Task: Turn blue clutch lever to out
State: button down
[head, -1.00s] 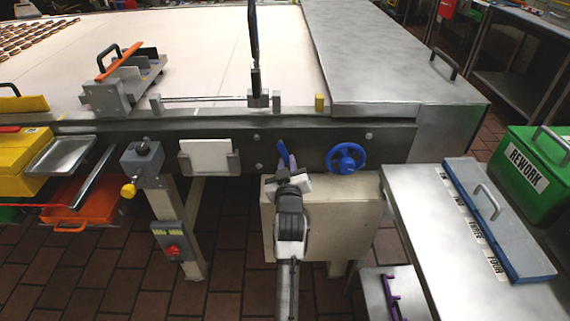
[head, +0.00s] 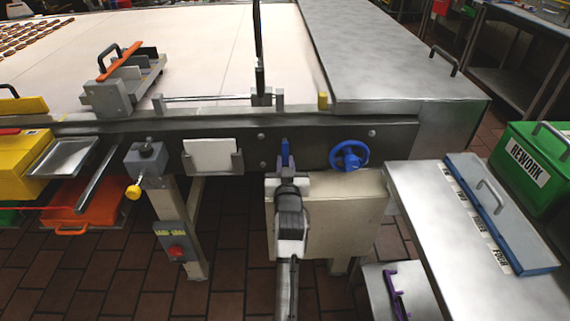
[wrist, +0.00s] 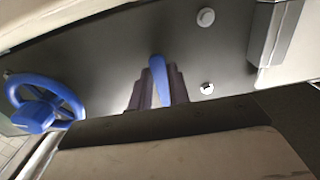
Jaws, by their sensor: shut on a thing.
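The blue clutch lever (head: 285,149) stands about upright on the dark front panel of the machine, just left of the blue handwheel. In the wrist view the lever (wrist: 159,76) runs between the dark fingers of my gripper (wrist: 158,88). My gripper (head: 287,172) is shut on the lever, with a finger on each side. The lever's lower part is hidden by my gripper in the head view.
The blue handwheel (head: 349,157) sits close to the right of the lever. A pale box (head: 345,210) is below the panel. A white card holder (head: 211,156) is to the left. A steel side table (head: 440,240) stands at the right.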

jog(key=c, duration=1.3)
grip_release()
jog(key=shift+s, duration=0.1)
jog(key=s+b, duration=0.2)
jog(key=s, duration=1.1)
jog(key=shift+s, duration=0.3)
